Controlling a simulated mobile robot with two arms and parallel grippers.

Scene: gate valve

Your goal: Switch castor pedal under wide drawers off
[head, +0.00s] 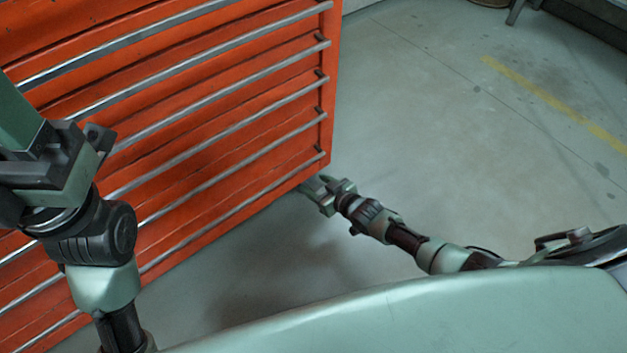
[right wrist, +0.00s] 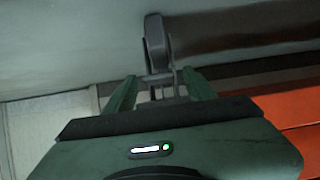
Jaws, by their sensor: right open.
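The orange cabinet with wide drawers (head: 215,110) fills the left of the head view. My right gripper (head: 312,186) reaches low to its bottom right corner; the castor there is hidden in this view. In the right wrist view, a dark grey castor part (right wrist: 157,42) with a thin metal bracket stands ahead of my right gripper (right wrist: 161,82). The gripper is open, with one green finger on each side of the bracket. I cannot tell whether it touches, or how the pedal is set. My left gripper (head: 62,155) is in front of the drawers; its jaws are unclear.
Long metal handles (head: 225,123) run across the drawer fronts. The grey floor (head: 440,130) to the right of the cabinet is clear, with a worn yellow line (head: 550,100). Dark furniture legs show at the top right.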

